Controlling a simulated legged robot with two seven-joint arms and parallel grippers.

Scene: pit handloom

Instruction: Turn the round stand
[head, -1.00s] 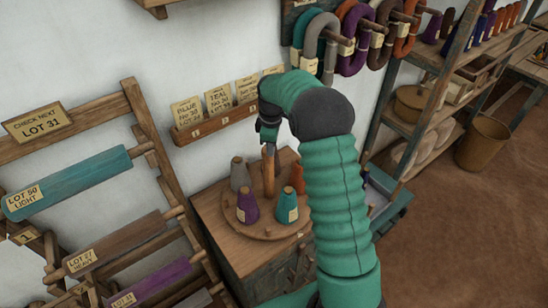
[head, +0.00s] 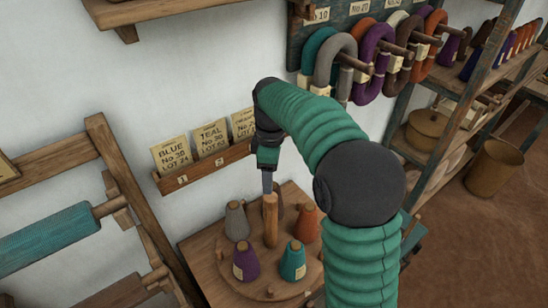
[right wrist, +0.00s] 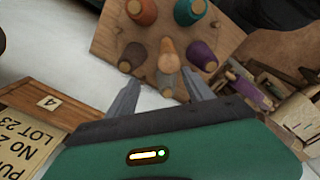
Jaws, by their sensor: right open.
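The round stand (head: 226,277) is a wooden disc on a cabinet top. An upright wooden post (head: 271,228) rises from its middle. Around the post stand a grey cone (head: 237,222), a purple cone (head: 246,263), a teal cone (head: 293,263) and an orange cone (head: 306,225). My right gripper (head: 268,184) points down just above the post's top. In the right wrist view its fingers (right wrist: 161,92) are apart, with the post (right wrist: 169,58) beyond them and nothing visibly held. My left gripper is out of view.
A card rack (head: 205,167) is on the wall behind the stand. Yarn hanks (head: 333,58) hang on pegs above right. A wooden rack with a teal roll (head: 45,238) stands at left. Shelves (head: 440,95) and a bin (head: 494,167) are at right.

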